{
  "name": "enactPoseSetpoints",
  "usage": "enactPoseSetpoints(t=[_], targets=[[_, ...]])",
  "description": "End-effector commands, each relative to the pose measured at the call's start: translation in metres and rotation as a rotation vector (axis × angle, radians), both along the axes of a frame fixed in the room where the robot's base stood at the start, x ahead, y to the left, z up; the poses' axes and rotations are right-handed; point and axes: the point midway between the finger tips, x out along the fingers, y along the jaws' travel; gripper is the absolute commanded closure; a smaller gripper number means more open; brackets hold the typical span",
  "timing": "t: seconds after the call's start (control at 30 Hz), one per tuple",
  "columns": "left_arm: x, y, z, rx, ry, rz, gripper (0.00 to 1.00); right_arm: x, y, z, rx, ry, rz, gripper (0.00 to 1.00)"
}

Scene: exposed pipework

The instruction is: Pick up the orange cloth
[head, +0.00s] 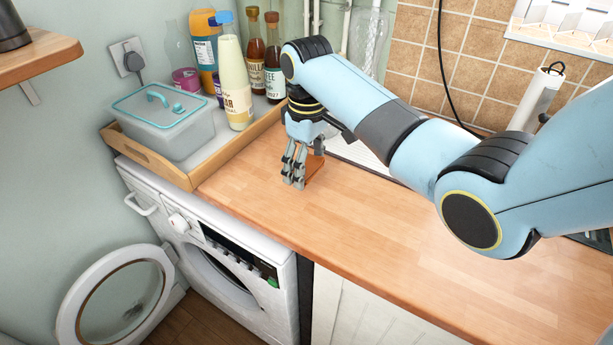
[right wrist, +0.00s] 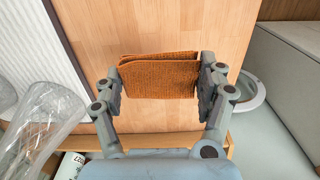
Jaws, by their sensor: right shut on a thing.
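The orange cloth (right wrist: 158,76) is a folded, ribbed piece between the two fingers of my right gripper (right wrist: 160,83) in the right wrist view. Both fingers touch its side edges. In the head view my right gripper (head: 295,181) points down at the wooden counter, and the cloth (head: 315,168) shows partly behind its fingers, at counter level. The fingers and arm hide the rest of it. I cannot tell whether the cloth is clear of the counter. My left gripper is not in the head view.
A wooden tray (head: 190,180) left of the gripper holds a lidded box (head: 163,120), a cream bottle (head: 234,85) and several other bottles. A washing machine (head: 225,245) with its round door open stands below. The counter (head: 380,235) is clear to the right. A paper roll (head: 537,98) stands behind.

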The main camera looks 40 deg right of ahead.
Motion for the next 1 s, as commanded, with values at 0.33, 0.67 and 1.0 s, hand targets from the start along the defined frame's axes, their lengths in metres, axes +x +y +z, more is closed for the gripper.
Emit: enactPoseSetpoints(t=[0.33, 0.67, 1.0], targets=[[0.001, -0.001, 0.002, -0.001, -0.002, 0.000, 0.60, -0.074, 0.014, 0.038, 0.000, 0.006, 0.001, 0.53], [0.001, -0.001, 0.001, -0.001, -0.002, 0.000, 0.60, -0.110, 0.021, 0.061, 0.001, 0.007, 0.000, 0.53], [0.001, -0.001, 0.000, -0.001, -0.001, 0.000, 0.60, -0.113, 0.022, 0.064, 0.000, 0.008, -0.001, 0.53]])
